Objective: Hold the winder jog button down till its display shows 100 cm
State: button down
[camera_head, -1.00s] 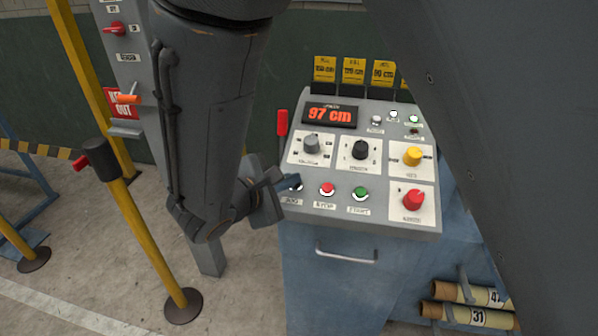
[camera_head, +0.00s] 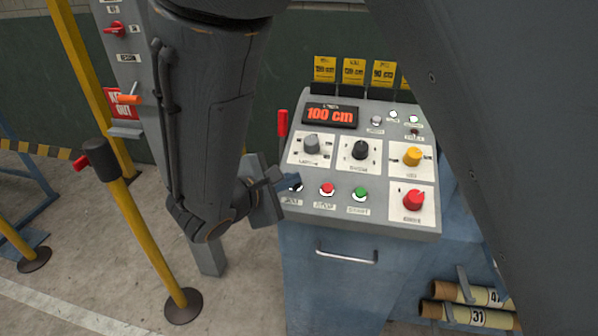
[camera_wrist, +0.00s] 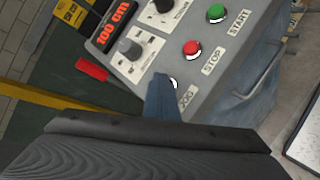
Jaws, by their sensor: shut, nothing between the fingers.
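The winder's display (camera_head: 330,115) reads 100 cm in orange digits; it also shows in the wrist view (camera_wrist: 113,25). The jog button (camera_head: 296,187) is at the left end of the lower button row, with its label below it. In the wrist view a sliver of the white button (camera_wrist: 174,84) shows beside my fingertips. My gripper (camera_head: 290,183) is shut and empty, its tips at the button and covering part of it. I cannot tell whether the tips are touching the button or just above it.
A red stop button (camera_head: 327,189) and a green start button (camera_head: 360,194) sit just right of the jog button. A red lever (camera_head: 282,123) stands at the panel's left edge. A yellow post (camera_head: 150,245) stands left of my arm.

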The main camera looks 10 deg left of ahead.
jog(key=shift+s+r+p, duration=0.3)
jog(key=shift+r+p, duration=0.1)
jog(key=shift+r, duration=0.35)
jog(key=r+p, duration=0.1)
jog(key=s+r+p, duration=0.1)
jog(key=r, duration=0.1)
jog(key=r+p, duration=0.1)
jog(key=shift+s+a+r, duration=0.1)
jog(key=shift+s+r, duration=0.25)
